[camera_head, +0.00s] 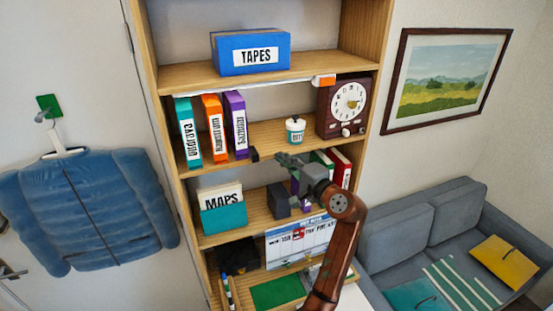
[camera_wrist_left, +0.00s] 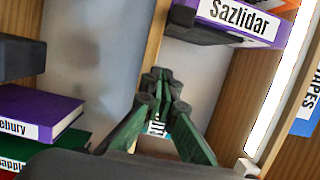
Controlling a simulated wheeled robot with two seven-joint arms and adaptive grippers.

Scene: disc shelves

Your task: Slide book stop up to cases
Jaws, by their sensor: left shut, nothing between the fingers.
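Three upright cases stand on the middle shelf (camera_head: 270,138) in the head view: teal (camera_head: 188,132), orange (camera_head: 214,126) and purple (camera_head: 236,124). The small black book stop (camera_head: 253,155) is just right of the purple case's foot; I cannot tell whether they touch. In the left wrist view the purple case (camera_wrist_left: 238,22) reads "Sazlidar", with the dark stop (camera_wrist_left: 200,30) beside it. My left gripper (camera_head: 284,160) is shut and empty, right of the stop at the shelf's front edge. Its green fingertips (camera_wrist_left: 160,82) come together in the wrist view, apart from the stop. My right gripper is not in view.
A white pot (camera_head: 295,130) and a brown clock (camera_head: 342,106) stand further right on this shelf. A blue TAPES box (camera_head: 250,52) is above. Below are a MAPS box (camera_head: 222,212), a dark block (camera_head: 278,200) and several books. Bare shelf lies between stop and pot.

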